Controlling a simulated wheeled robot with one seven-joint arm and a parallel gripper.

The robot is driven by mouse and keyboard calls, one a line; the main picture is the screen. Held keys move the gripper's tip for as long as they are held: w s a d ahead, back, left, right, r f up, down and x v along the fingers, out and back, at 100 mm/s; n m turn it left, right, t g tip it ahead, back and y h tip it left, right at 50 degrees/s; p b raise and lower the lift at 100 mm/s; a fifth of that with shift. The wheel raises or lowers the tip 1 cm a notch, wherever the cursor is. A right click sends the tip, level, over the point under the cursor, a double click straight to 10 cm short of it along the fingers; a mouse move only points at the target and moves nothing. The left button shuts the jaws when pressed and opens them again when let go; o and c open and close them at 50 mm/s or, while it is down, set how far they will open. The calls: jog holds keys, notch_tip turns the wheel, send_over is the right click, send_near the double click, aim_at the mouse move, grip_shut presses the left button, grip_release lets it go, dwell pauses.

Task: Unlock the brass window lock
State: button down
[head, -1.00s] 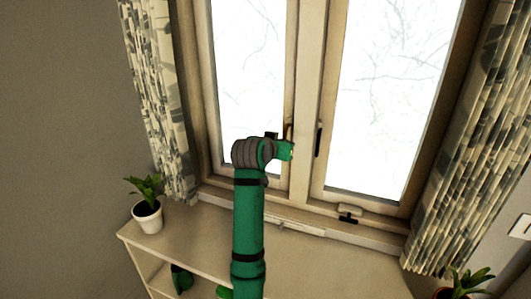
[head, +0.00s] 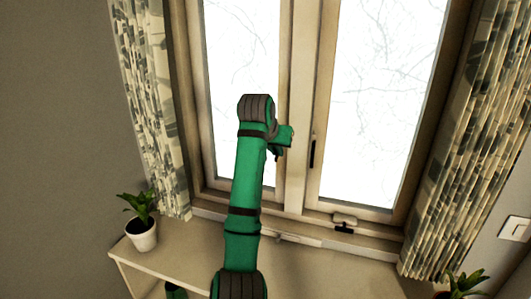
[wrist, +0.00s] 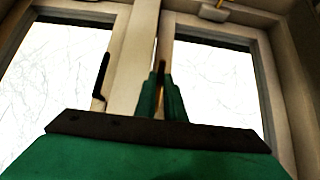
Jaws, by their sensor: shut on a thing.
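The green fingers and wrist hide most of the lock. In the head view my gripper (head: 287,137) is at the left sash's inner stile, beside the central post, and my arm hides the lock there. I cannot tell the lock's exact angle.
A dark handle (head: 313,152) is on the right sash, close to my gripper. A pale stay with a dark part (head: 344,222) sits at the sill. A potted plant (head: 141,222) stands on the shelf (head: 185,252) below. Curtains (head: 152,105) flank the window.

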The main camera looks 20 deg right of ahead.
jog(key=shift+w+a+r, duration=0.1)
jog(key=shift+r, duration=0.15)
jog(key=c, duration=1.8)
grip_release()
jog(key=shift+a, duration=0.1)
jog(key=shift+c, duration=0.2)
jog(key=shift+f, duration=0.1)
jog(key=v, duration=1)
jog(key=shift+r, duration=0.25)
jog(key=shift+a, duration=0.15)
jog(key=shift+s, duration=0.25)
